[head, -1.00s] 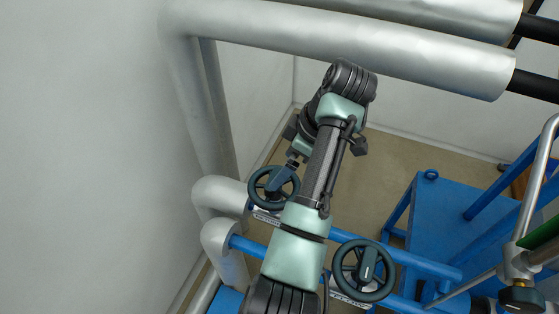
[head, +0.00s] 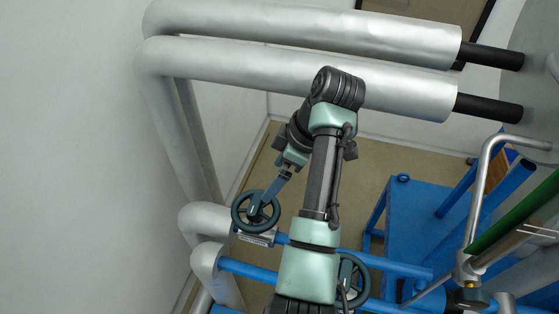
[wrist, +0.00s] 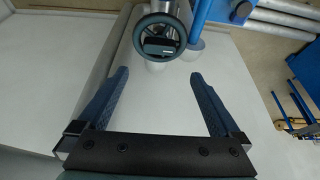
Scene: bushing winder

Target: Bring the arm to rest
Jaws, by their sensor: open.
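My arm reaches out from the bottom of the head view and bends down to my gripper (head: 268,196), whose blue fingers are by the left handwheel (head: 254,211). In the wrist view my gripper (wrist: 160,76) is open, with nothing between its fingers. The same dark handwheel (wrist: 159,36) shows beyond the fingertips there, apart from them. A second handwheel (head: 354,280) is partly hidden behind my arm in the head view.
Thick silver pipes (head: 300,75) cross behind my arm's elbow. Blue pipes (head: 400,265) run below the handwheels. A blue stand (head: 415,215) and a bent metal tube (head: 483,190) are at right. The grey wall (head: 70,150) is at left.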

